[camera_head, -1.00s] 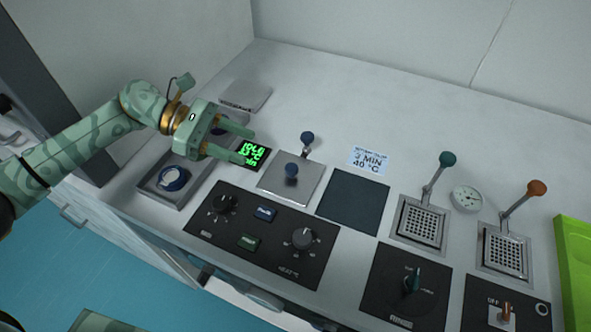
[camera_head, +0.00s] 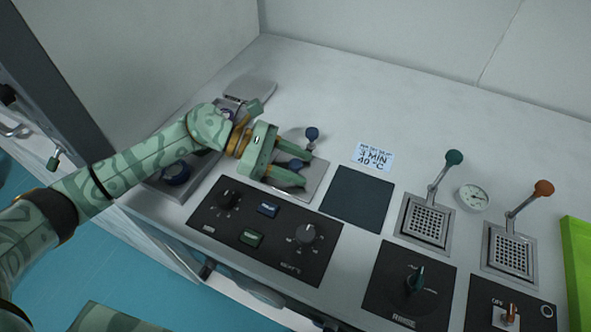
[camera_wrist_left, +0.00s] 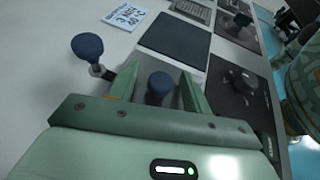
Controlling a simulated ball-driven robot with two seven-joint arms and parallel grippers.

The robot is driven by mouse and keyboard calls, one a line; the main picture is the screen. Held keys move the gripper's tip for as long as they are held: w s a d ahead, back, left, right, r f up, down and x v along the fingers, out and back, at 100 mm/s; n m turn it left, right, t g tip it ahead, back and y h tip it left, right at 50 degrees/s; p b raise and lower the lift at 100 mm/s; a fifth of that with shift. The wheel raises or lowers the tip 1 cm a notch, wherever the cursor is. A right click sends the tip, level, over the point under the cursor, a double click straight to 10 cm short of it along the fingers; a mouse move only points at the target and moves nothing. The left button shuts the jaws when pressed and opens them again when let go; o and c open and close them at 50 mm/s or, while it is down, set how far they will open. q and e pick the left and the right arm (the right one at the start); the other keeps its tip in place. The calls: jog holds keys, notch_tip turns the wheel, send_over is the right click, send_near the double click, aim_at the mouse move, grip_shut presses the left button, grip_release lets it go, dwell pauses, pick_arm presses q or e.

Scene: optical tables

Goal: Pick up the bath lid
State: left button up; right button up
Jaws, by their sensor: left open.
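The bath lid (camera_head: 314,187) is a flat grey metal plate with a round dark blue knob (camera_head: 296,165). My left gripper (camera_head: 307,168) is open above the lid, with its fingers on either side of the knob. In the left wrist view the knob (camera_wrist_left: 160,84) sits between the two spread fingers. I cannot tell whether a finger touches it. Part of the lid is hidden under the gripper. A second blue-knobbed lever (camera_head: 312,134) stands just behind the lid, outside the fingers. My right gripper is not in view.
A control panel (camera_head: 265,225) with knobs and buttons lies in front of the lid. A dark square pad (camera_head: 358,198) lies to its right. A label (camera_head: 373,155) reads 3 MIN 40 °C. Two grated baths (camera_head: 427,220) with levers stand further right, beside a green tray (camera_head: 578,270).

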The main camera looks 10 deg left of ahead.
pick_arm(q)
grip_shut()
